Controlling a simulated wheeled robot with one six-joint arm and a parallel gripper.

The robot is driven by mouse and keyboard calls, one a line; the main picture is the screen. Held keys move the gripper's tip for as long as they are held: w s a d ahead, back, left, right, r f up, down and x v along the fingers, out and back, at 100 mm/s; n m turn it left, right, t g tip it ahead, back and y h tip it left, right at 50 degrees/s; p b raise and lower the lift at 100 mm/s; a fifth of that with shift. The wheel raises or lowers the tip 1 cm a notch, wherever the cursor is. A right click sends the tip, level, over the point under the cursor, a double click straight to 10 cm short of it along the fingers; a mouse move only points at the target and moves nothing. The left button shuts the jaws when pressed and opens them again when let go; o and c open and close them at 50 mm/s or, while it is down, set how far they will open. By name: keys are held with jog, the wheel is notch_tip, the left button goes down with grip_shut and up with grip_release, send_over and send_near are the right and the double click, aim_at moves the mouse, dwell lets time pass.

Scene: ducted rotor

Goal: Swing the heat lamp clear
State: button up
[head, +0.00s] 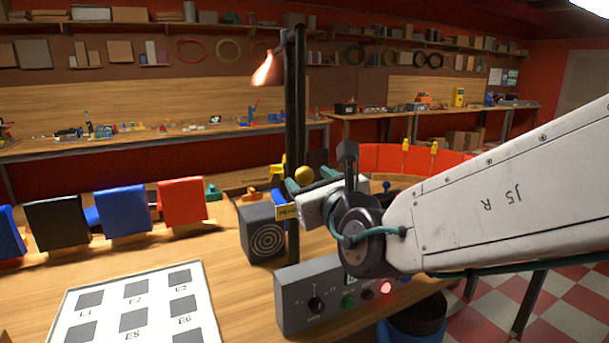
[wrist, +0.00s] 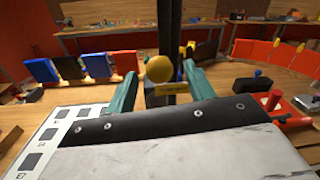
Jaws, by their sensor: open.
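The heat lamp (head: 264,72) has a glowing copper shade on a tall dark post (head: 291,120) in the head view; the shade points left. A round yellow knob (head: 304,174) shows in front of the post, and it also shows in the wrist view (wrist: 159,68). My gripper (head: 310,180) has green fingers, open, one on each side of the knob as seen in the wrist view (wrist: 160,76). I cannot tell whether the knob lies between the tips or just beyond them. The fingers do not visibly touch it. A yellow label (head: 287,212) sits low by the post.
A grey box with a ringed face (head: 266,240) stands by the post. A control panel (head: 335,300) with knobs and a red light is at the front. Red, blue and black panels (head: 182,201) stand left. A white marked board (head: 135,310) lies front left.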

jog(key=shift+v, duration=1.4)
